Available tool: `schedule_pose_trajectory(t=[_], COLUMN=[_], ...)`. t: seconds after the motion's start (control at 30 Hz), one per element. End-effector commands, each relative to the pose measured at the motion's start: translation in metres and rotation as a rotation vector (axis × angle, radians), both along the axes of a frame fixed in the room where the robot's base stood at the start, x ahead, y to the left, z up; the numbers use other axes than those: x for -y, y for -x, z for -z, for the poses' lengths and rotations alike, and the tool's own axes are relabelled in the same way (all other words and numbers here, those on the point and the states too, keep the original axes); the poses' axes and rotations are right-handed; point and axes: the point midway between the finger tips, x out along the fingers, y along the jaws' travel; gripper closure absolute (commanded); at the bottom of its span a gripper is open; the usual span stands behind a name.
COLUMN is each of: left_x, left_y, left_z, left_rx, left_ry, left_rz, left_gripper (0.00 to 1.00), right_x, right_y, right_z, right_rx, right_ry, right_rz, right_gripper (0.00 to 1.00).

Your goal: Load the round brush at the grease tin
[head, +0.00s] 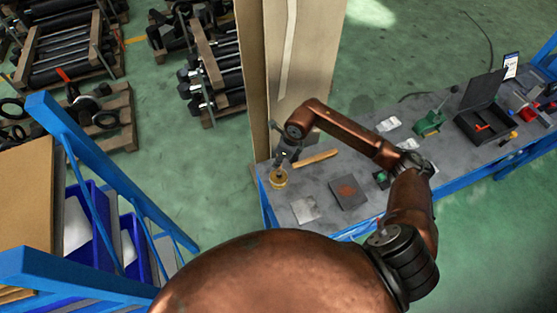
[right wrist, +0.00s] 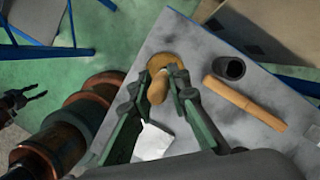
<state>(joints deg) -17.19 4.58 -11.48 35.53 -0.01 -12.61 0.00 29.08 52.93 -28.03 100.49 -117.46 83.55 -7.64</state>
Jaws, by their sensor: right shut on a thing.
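My right gripper (head: 282,158) points down at the near left corner of the grey bench. In the right wrist view its dark green fingers (right wrist: 158,82) are shut on the round brush, whose tan wooden handle (right wrist: 143,92) shows between them. The round yellow grease tin (head: 279,179) stands on the bench corner, directly below the gripper. It also shows beyond the fingertips in the wrist view (right wrist: 163,60). The bristles are hidden, so I cannot tell whether they touch the grease. My left gripper (right wrist: 36,95) shows small at the left edge of the wrist view, its fingers apart.
A wooden stick (head: 316,159) and a dark cup (right wrist: 231,68) are right of the tin. A pale sheet (head: 305,209) and a dark plate with a reddish patch (head: 348,192) lie nearer. A wooden post (head: 300,60) rises behind the bench. A black case (head: 484,118) stands farther right.

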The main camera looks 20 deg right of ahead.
Motion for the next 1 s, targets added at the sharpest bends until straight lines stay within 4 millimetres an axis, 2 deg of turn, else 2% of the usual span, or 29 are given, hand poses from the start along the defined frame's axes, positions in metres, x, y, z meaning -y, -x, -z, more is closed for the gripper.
schedule_pose_trajectory(t=[0.33, 1.0], left_x=[0.0, 0.0], left_y=[0.0, -0.001], left_z=[-0.002, -0.023], left_rx=[0.0, 0.001], left_ry=[0.0, -0.001], left_rz=[0.0, -0.001], left_gripper=[0.6, 0.6], right_x=[0.001, 0.001], right_y=[0.001, 0.001], right_z=[-0.001, -0.053], right_rx=[-0.005, -0.001], right_ry=[0.002, 0.001], right_rz=[0.0, 0.0], right_gripper=[1.0, 1.0])
